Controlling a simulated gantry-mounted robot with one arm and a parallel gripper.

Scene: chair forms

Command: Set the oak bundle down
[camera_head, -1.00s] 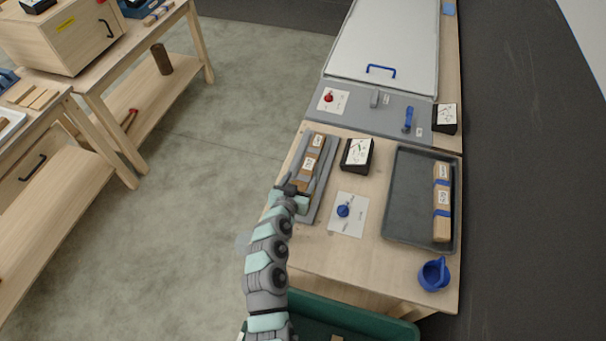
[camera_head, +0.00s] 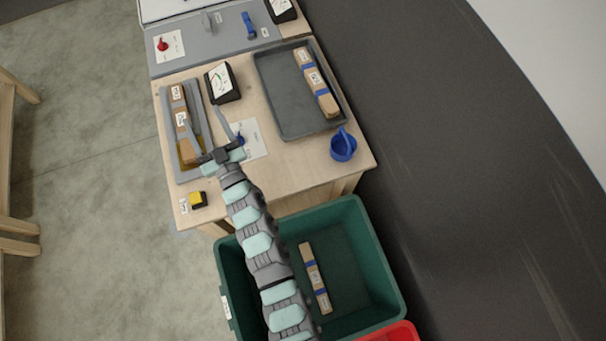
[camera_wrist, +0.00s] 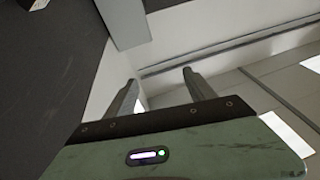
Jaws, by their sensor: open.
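Three wooden bundles are in view in the head view, and their labels are too small to read, so I cannot tell which is oak. One bundle (camera_head: 183,127) lies in a grey holder (camera_head: 187,176) at the table's left. A second, with blue bands (camera_head: 318,84), lies in a dark tray (camera_head: 273,98). A third, with blue bands (camera_head: 315,278), lies in the green bin (camera_head: 378,262). My gripper (camera_head: 202,116) is open, over or beside the right side of the grey holder. In the wrist view its two fingers (camera_wrist: 160,85) stand apart with nothing between them.
A dial meter (camera_head: 222,82) stands behind my gripper. A blue knob on a white card (camera_head: 252,143) is partly hidden by my gripper. A blue cup (camera_head: 343,146) and a yellow button (camera_head: 198,199) sit near the front edge. A red bin (camera_head: 398,333) adjoins the green one.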

